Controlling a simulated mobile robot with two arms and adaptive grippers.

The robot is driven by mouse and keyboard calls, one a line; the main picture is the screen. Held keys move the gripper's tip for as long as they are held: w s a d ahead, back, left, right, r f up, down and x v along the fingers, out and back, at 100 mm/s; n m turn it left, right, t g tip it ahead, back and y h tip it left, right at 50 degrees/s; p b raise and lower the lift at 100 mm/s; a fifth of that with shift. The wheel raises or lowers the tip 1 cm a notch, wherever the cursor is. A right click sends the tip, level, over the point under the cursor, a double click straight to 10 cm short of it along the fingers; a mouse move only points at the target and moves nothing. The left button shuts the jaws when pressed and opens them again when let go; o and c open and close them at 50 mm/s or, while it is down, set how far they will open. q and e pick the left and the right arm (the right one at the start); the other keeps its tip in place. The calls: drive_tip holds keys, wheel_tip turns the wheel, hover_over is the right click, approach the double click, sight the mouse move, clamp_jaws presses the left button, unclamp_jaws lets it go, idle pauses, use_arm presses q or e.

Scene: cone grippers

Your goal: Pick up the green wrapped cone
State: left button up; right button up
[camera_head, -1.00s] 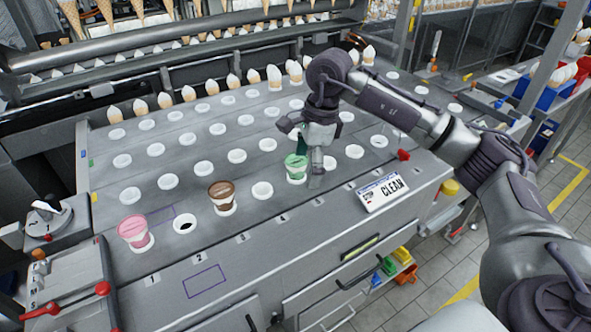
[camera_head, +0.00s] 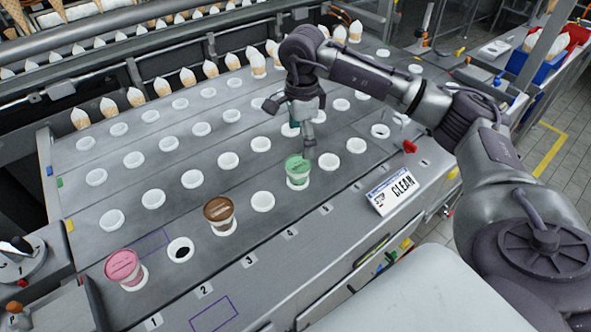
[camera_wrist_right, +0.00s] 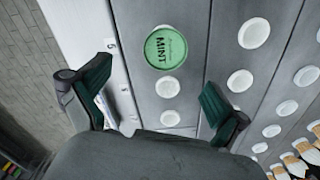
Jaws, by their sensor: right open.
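The green wrapped cone (camera_head: 298,170) has a round green lid and stands upright in a white ring at the front row of the grey counter. In the right wrist view its lid (camera_wrist_right: 165,47) reads "MINT". My right gripper (camera_head: 290,120) is open and empty, above and just behind the cone in the head view. In the right wrist view the open fingers (camera_wrist_right: 155,90) are spread, with the lid ahead of them, beyond their tips. The cone's lower part is hidden in the holder. My left gripper is not in view.
A brown-lidded cone (camera_head: 219,210) and a pink-lidded cone (camera_head: 124,266) stand to the left in the front row. Several empty white holders fill the counter. A "CLEAN" sign (camera_head: 391,190) stands to the right. White-topped cones (camera_head: 187,79) line the back.

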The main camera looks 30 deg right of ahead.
sight(298, 165)
wheel_tip(298, 165, down, 4)
drive_tip(key=shift+s+r+p, duration=0.1)
drive_tip(key=shift+p, duration=0.25)
drive_tip(key=shift+f, duration=0.35)
drive_tip(key=f+p, duration=0.1)
drive_tip(key=w+f+p, duration=0.1)
drive_tip(key=shift+a+f, duration=0.15)
drive_tip(key=shift+f, duration=0.15)
wheel_tip(298, 165, down, 2)
drive_tip(key=shift+f+p, duration=0.1)
drive_tip(key=shift+p, duration=0.3)
drive_tip(key=shift+f, duration=0.15)
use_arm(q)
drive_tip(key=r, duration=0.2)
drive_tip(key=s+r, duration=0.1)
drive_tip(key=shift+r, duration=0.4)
use_arm(e)
drive_tip(key=c, duration=0.9)
